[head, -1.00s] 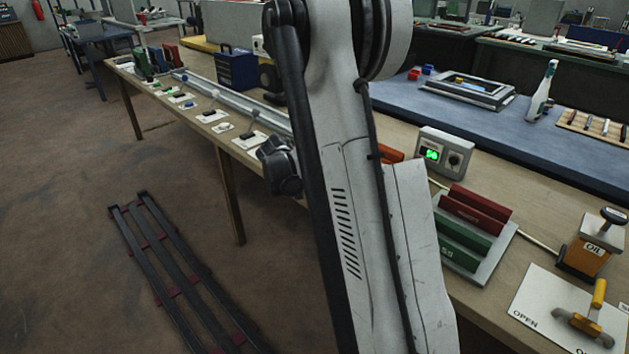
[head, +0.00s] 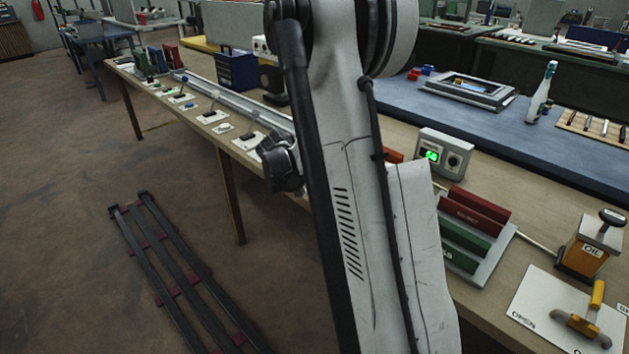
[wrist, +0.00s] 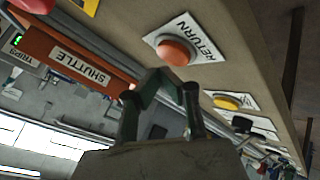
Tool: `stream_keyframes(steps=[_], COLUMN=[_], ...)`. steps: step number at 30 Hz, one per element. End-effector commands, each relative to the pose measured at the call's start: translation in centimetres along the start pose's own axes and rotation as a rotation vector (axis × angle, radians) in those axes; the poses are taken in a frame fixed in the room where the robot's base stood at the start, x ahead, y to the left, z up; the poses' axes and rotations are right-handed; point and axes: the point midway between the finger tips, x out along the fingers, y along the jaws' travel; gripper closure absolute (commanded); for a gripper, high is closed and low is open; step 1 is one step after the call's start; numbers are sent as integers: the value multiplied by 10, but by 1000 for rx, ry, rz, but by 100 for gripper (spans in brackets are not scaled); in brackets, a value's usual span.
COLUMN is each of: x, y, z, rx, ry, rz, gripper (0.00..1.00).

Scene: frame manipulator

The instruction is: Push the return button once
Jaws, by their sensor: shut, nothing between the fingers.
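The return button is an orange-red dome (wrist: 176,51) on a white plate lettered RETURN (wrist: 196,33), at the upper middle of the wrist view. My gripper (wrist: 160,78) is shut and empty, its dark fingers meeting just below and left of the dome in that picture. A small gap shows between the fingertips and the dome, and I see no clear contact. In the head view my arm covers part of the bench, and I cannot make out the return button or the fingers there.
A yellow button (wrist: 227,102) on a white plate is near the return button. An orange block labelled SHUTTLE (wrist: 80,65) lies left of the gripper.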

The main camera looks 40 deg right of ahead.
Motion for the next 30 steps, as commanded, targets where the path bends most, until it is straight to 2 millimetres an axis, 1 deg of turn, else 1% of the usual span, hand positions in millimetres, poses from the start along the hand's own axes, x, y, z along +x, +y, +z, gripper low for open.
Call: stream_keyframes(steps=[7, 22, 30], x=[-4, -33, -35], y=[3, 24, 25], z=[-3, -24, -25], rx=[0, 0, 0], ry=[0, 0, 0], rz=[0, 0, 0], gripper=[100, 100, 100])
